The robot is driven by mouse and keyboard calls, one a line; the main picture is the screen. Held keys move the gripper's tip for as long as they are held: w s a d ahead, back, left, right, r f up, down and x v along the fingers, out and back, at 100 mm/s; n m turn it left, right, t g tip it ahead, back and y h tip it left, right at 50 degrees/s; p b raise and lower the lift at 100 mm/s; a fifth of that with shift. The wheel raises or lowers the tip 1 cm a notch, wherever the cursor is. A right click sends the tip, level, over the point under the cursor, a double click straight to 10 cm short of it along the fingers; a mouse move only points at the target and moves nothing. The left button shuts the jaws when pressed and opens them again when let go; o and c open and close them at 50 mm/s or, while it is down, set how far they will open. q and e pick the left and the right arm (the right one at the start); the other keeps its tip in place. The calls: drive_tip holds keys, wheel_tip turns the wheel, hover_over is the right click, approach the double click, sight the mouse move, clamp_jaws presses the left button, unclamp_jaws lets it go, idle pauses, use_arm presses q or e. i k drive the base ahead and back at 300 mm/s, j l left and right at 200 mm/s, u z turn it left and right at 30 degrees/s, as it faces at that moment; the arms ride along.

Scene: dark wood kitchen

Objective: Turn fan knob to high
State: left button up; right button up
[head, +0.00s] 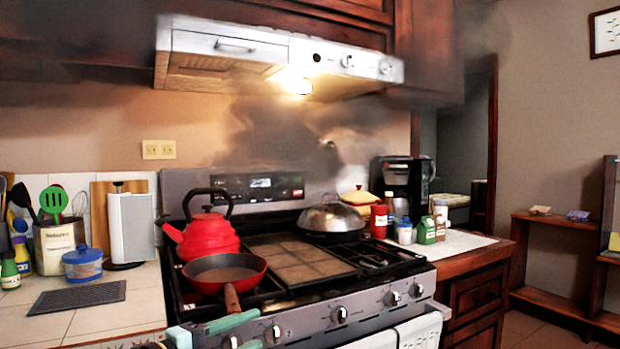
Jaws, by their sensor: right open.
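The white range hood (225,45) hangs above the stove, with its lamp (298,86) lit. On its front face are a black round part (317,57) and two pale knobs, a middle knob (347,61) and a right knob (385,67). I cannot read any markings, so I cannot tell which is the fan knob or its setting. My right gripper (258,328) is at the bottom edge, low in front of the stove. Its two teal fingers are apart with nothing seen between them. It is far below the hood. My left gripper is not in view.
The stove (300,310) holds a red kettle (208,235), a red pan (224,273) with its handle towards me, and a lidded pan (331,220). Dark smoke-like haze hangs between stove and hood. A coffee maker (398,183) and jars stand at right.

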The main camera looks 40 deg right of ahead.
sight(346, 62)
drive_tip(key=i+z, duration=0.1)
drive_tip(key=z, duration=0.3)
drive_tip(key=i+z, duration=0.1)
drive_tip(key=z, duration=0.25)
drive_tip(key=i+j+z, duration=0.1)
drive_tip(key=z, duration=0.3)
